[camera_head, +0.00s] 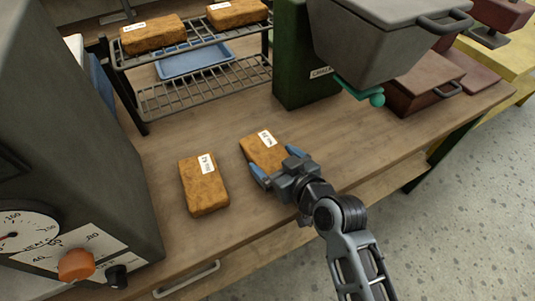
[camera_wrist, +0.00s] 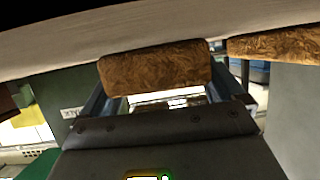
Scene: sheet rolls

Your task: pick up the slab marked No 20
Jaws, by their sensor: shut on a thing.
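Two brown, crinkled slabs with white labels are at the front of the wooden table in the head view. My gripper (camera_head: 278,163), with blue fingertips, is shut on the right slab (camera_head: 259,149) near its front end. That slab also shows between the fingers in the wrist view (camera_wrist: 155,68). It looks to be on or just at the table top. The other slab (camera_head: 204,187) lies to the left, apart from my gripper, and shows at the right of the wrist view (camera_wrist: 280,44). The labels are too small to read surely, so I cannot tell which is No 20.
A wire rack (camera_head: 205,88) at the back holds two more labelled slabs (camera_head: 152,34) (camera_head: 237,12) and a blue tray (camera_head: 195,58). A grey machine with a dial (camera_head: 20,232) stands left. A green and grey machine (camera_head: 305,60) stands behind the gripper. The table (camera_head: 150,215) is clear around the slabs.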

